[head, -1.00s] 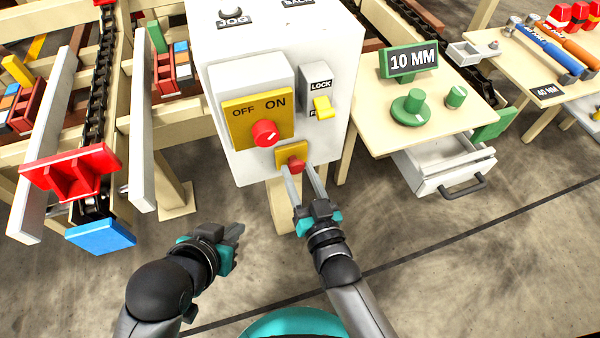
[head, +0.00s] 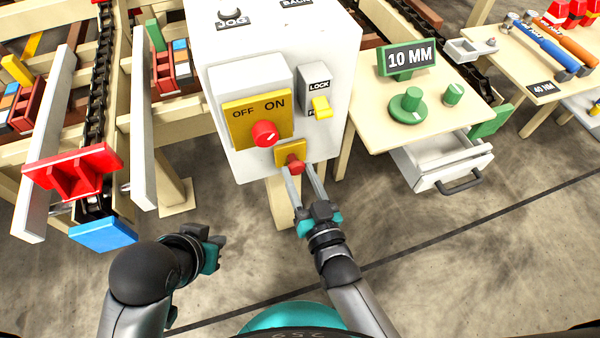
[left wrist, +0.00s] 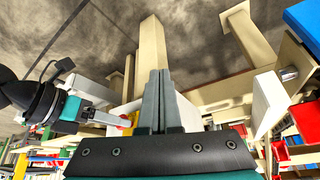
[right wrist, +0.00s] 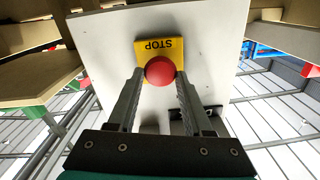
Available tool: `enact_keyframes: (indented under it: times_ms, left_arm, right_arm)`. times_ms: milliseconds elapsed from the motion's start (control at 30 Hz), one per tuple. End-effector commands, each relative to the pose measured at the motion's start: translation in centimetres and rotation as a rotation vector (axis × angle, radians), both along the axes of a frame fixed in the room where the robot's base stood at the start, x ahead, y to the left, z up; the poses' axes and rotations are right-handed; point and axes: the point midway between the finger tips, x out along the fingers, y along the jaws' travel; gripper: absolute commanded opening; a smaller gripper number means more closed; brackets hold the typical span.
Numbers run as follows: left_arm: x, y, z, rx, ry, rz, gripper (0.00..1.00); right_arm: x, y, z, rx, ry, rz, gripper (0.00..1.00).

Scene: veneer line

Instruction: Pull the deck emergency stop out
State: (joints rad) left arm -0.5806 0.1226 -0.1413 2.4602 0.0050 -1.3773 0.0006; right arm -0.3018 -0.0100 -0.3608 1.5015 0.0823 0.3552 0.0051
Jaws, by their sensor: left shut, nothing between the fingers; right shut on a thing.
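The emergency stop is a red mushroom button (head: 295,163) on a yellow plate (head: 283,151) low on the front of the white control box (head: 226,163). In the right wrist view the red button (right wrist: 160,70) sits below the word STOP on its yellow plate (right wrist: 174,47). My right gripper (head: 301,168) is shut on the button, with a finger on each side of it; the right wrist view shows the fingertips (right wrist: 160,74) against its sides. My left gripper (head: 219,242) is shut and empty, low and left of the box. Its closed fingers show in the left wrist view (left wrist: 159,75).
A table (head: 380,140) with green pieces and an open drawer (head: 440,163) stands at the right. A chain conveyor (head: 98,100) runs at the left. Floor in front is clear.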

Motion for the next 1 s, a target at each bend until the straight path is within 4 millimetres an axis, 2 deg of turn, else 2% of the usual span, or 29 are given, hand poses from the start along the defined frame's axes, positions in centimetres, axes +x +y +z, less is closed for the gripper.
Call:
enact_keyframes:
  times_ms: [33, 300, 533, 667, 733, 800, 1000]
  left_arm:
    - [0.0, 0.0, 0.0, 0.0, -0.001, 0.0, 0.0]
    - [0.0, 0.0, 0.0, -0.001, -0.001, 0.0, 0.0]
    - [0.0, 0.0, 0.0, -0.001, -0.001, 0.0, 0.0]
    - [-0.1, 0.0, 0.2, 0.001, 0.007, 0.0, 0.0]
    - [-0.5, 0.2, 0.2, 0.01, 0.032, 0.002, 0.0]
    - [-0.8, 1.0, -0.7, 0.029, 0.091, 0.02, 0.0]
    - [-0.7, 0.8, -3.2, 0.032, 0.122, 0.016, 0.0]
  right_arm:
    - [-0.3, -0.1, -0.2, -0.001, 0.002, -0.001, 0.51]
    - [-0.2, -0.1, -0.1, -0.001, 0.002, -0.001, 0.81]
    - [-0.2, 0.0, -0.1, 0.0, 0.001, -0.001, 0.81]
    - [-0.9, -0.3, -0.1, -0.002, 0.005, 0.0, 0.81]
    - [-1.8, -0.6, 0.0, -0.002, 0.006, 0.0, 0.81]
    - [-3.1, -0.9, 0.1, -0.002, 0.007, 0.001, 0.81]
    - [-6.1, -1.9, 0.0, -0.002, 0.006, 0.001, 0.81]
